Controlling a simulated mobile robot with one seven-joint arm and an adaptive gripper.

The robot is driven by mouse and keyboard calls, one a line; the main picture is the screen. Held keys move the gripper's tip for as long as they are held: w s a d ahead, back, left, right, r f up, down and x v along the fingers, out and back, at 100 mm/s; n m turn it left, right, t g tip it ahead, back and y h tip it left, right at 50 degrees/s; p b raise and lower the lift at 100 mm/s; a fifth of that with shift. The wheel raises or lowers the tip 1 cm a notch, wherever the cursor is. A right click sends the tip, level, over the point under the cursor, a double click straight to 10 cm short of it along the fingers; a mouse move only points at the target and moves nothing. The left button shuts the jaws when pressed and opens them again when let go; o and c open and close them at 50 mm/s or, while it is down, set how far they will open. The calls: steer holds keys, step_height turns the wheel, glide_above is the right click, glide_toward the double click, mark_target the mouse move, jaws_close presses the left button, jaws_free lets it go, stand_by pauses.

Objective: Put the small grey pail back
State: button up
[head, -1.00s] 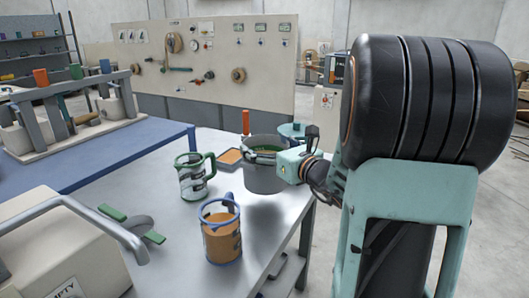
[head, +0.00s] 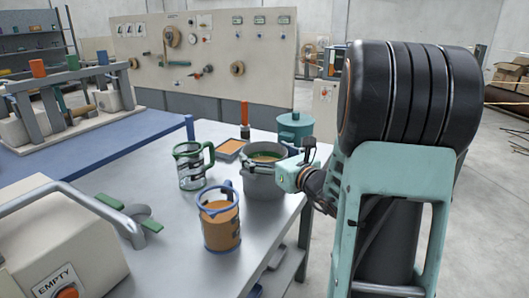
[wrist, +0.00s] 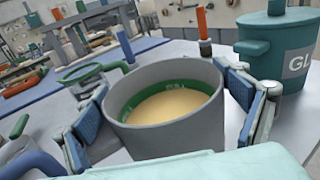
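The small grey pail (head: 262,186) stands upright on the grey metal table, near its right edge. It has a green band inside its rim and a pale yellow-orange filling. In the wrist view the pail (wrist: 172,138) is between my two fingers. My gripper (wrist: 168,112) has its blue-padded fingers on either side of the pail. Narrow gaps show between the pads and the pail wall, so it looks open around the pail. In the head view my gripper (head: 272,168) reaches in from the right, partly covering the pail.
A teal lidded pot (head: 295,130) stands close behind the pail. An orange-handled tool (head: 244,118) and a shallow orange-filled tray (head: 230,148) are behind left. A green-framed glass jug (head: 191,166) and a blue-framed orange-filled jug (head: 221,228) stand left and in front. Table between jugs is clear.

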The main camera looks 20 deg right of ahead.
steer(key=shift+o, duration=0.7)
steer(key=shift+r, duration=0.2)
steer(key=s+d+p, duration=0.2)
steer(key=s, duration=1)
steer(key=shift+r, duration=0.2)
steer(key=shift+w+a, duration=0.1)
steer(key=shift+a, duration=0.05)
